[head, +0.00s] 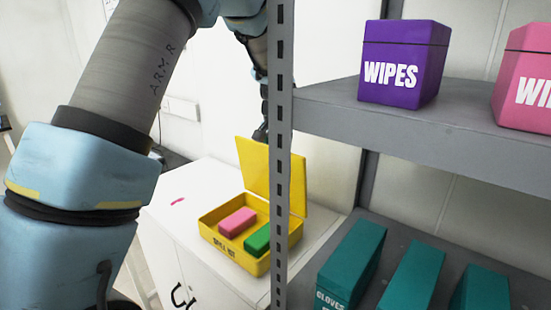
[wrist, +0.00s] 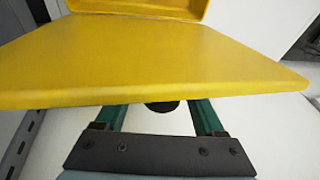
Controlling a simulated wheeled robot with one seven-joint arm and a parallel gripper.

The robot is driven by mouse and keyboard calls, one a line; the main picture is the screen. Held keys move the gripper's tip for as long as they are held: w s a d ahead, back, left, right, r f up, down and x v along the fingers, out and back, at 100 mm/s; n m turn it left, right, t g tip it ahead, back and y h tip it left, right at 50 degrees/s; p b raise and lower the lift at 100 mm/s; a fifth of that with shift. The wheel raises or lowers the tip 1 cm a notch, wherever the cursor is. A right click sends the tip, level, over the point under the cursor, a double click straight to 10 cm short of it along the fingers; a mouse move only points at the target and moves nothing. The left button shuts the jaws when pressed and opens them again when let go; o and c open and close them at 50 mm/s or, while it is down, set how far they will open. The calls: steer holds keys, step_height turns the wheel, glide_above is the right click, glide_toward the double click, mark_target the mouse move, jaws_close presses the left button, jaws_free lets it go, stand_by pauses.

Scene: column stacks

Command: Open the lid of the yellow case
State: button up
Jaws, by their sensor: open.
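The yellow case (head: 235,262) stands on the white cabinet, with its lid (head: 255,165) raised to roughly upright. A pink block (head: 237,222) and a green block (head: 257,241) lie inside the case. My gripper (head: 261,133) is behind the lid's top edge in the head view, mostly hidden by the lid and a shelf post. In the wrist view the lid (wrist: 155,62) fills the middle, and the open green fingers of my gripper (wrist: 160,112) run behind its near edge. The fingertips are hidden, so I cannot tell whether they touch the lid.
A grey shelf post (head: 279,120) stands in front of the case's right side. The shelf (head: 330,108) holds a purple wipes box (head: 402,62) and a pink box (head: 525,80). Several teal glove boxes (head: 352,262) sit below. The white cabinet top (head: 195,190) is mostly clear, with a small pink mark.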

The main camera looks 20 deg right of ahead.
steer(key=shift+r, duration=0.2)
steer(key=b+v, duration=0.3)
steer(key=v, duration=0.7)
steer(key=shift+s+r, duration=0.15)
steer(key=shift+r, duration=0.05)
